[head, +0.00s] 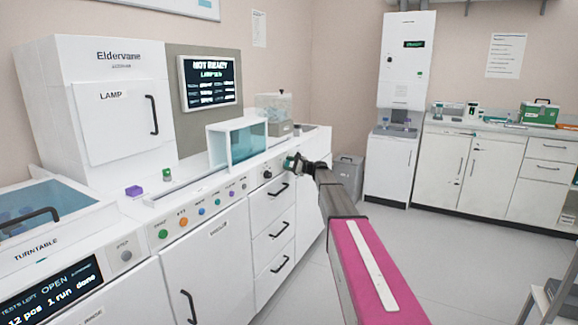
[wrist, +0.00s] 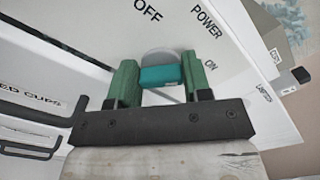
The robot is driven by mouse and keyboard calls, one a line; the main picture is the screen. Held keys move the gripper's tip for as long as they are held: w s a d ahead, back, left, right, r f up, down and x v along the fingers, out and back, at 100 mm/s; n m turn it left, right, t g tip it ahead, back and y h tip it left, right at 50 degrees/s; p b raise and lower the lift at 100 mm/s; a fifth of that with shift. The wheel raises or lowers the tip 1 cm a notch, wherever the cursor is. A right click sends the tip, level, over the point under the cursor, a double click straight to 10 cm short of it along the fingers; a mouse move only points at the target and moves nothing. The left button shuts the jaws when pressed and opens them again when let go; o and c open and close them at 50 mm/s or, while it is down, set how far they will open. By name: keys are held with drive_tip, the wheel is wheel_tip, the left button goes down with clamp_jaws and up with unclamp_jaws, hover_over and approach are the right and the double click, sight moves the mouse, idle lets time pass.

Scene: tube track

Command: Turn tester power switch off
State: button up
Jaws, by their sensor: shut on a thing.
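The power switch (wrist: 162,76) shows in the wrist view as a teal grip in front of a round grey disc on a white panel. The words OFF, POWER and ON are printed around it. My gripper (wrist: 160,78) has its two green fingers shut on the teal grip, one on each side. I cannot tell which word the switch points at. In the head view my gripper (head: 292,163) is at the front face of the white tester (head: 215,203), toward its right end. The switch is hidden behind it there.
Black drawer handles (head: 278,192) stick out below my gripper. A dark knob (head: 267,175) sits on the panel to its left. The tester's screen (head: 209,80) reads "NOT READY". Open floor (head: 430,245) lies to the right, before the white cabinets (head: 490,172).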

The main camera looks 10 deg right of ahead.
drive_tip(key=n, duration=0.4)
drive_tip(key=shift+f, duration=0.15)
drive_tip(key=shift+f+n, duration=0.15)
drive_tip(key=shift+n, duration=3)
drive_tip(key=shift+f+n, duration=0.15)
drive_tip(key=shift+n, duration=3)
drive_tip(key=o, duration=0.9)
